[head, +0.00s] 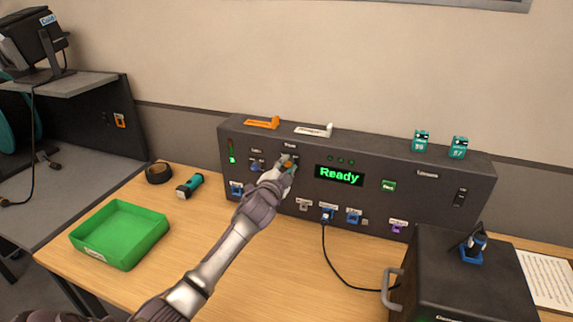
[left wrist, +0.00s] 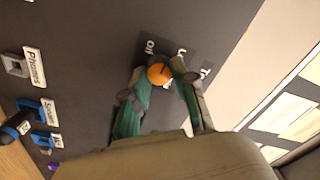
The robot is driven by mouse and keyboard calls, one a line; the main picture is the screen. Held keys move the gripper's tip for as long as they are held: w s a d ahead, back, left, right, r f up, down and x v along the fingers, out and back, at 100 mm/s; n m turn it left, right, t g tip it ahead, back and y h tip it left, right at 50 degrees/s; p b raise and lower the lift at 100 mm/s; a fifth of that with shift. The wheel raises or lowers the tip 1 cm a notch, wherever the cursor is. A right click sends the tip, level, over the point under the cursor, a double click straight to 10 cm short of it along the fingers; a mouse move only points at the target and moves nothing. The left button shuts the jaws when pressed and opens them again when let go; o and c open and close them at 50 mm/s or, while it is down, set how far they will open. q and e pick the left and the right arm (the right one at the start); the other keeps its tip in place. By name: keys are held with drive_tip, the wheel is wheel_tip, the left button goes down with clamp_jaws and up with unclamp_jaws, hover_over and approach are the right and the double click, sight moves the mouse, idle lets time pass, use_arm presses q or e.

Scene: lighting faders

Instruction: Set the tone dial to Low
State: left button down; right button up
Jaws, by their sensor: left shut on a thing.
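The tone dial is an orange round knob (left wrist: 160,73) on the dark front panel of the console (head: 430,207), below a small label that reads like "Tone". In the left wrist view it has a dark pointer line and sits on a dark plate with partly covered lettering, of which "Off" can be read. My left gripper (head: 287,166) is at the knob, and its two green-padded fingers (left wrist: 160,85) are shut on it from both sides. The gripper hides most of the dial's markings, so I cannot tell its setting. My right gripper does not show.
A green "Ready" display (head: 339,175) is right of the dial. A green tray (head: 120,234), a flashlight (head: 190,186) and a black box (head: 460,285) stand on the wooden table.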

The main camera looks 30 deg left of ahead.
use_arm(q)
drive_tip(key=m, duration=0.3)
drive_tip(key=shift+m+p, duration=0.3)
drive_tip(key=shift+m, duration=1.8)
drive_tip(key=c, duration=0.9)
unclamp_jaws()
